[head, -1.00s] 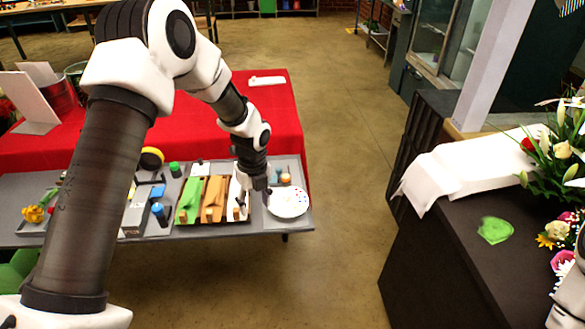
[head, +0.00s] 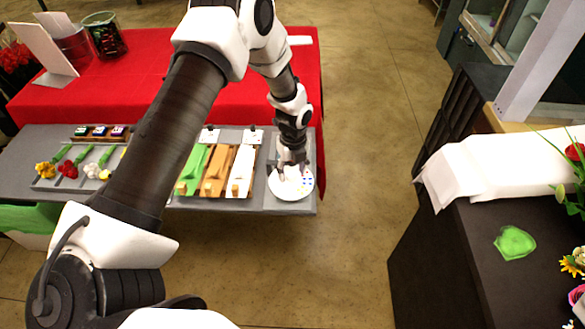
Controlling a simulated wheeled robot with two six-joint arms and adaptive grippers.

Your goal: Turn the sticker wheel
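The sticker wheel (head: 290,191) is a round white disc with small coloured marks, at the right end of the grey work table. My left arm reaches across the table to it. My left gripper (head: 292,168) points down over the far part of the wheel and hides some of it. The fingers are small and blend with the wheel, so I cannot tell whether they are open or shut, or whether they touch it. My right gripper is out of view.
Left of the wheel lie green, orange and white wraps (head: 213,168) in trays. Flowers (head: 70,168) lie in a tray further left. A red-covered table (head: 140,85) stands behind. A dark counter (head: 440,245) with white paper stands right, across open floor.

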